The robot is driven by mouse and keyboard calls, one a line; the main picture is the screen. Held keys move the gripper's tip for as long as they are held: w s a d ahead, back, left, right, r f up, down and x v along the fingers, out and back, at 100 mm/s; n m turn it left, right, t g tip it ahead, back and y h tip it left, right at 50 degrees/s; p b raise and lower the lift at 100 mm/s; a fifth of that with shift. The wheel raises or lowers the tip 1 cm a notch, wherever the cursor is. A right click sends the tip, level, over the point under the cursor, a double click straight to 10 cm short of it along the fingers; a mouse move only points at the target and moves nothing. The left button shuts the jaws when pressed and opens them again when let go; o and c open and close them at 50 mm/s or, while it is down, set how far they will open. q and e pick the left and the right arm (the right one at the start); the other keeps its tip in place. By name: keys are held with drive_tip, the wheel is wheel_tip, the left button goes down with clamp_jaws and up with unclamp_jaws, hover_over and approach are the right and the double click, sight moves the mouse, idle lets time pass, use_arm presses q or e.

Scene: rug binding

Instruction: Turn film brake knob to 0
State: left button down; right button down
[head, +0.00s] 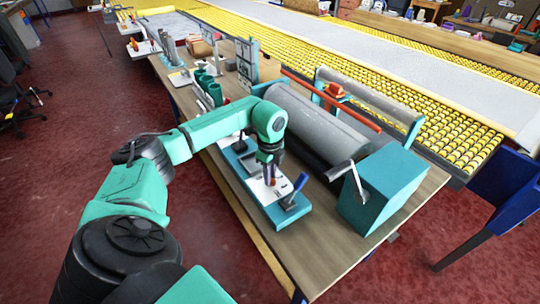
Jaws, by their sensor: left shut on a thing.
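My left arm comes in from the left, and its gripper (269,178) points down over a teal base with a white plate (284,187). The gripper is shut on a small knob there, which I take to be the film brake knob; the fingers hide most of it, and its setting cannot be read. A blue lever (298,187) stands tilted just to the right of the gripper, on the same base. My right gripper is not in view.
A large grey roller (312,125) with a red bar (330,100) lies behind. A teal box (385,185) with a crank handle (341,171) stands to the right. Green cups (208,88) stand farther left. The wooden tabletop (330,255) is bare at the front.

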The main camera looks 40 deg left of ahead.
use_arm(q)
drive_tip(key=c, duration=0.8)
unclamp_jaws()
wheel_tip(320, 180, up, 15)
drive_tip(key=b, duration=0.1)
drive_tip(key=shift+f+b, duration=0.2)
drive_tip(key=shift+b, duration=0.1)
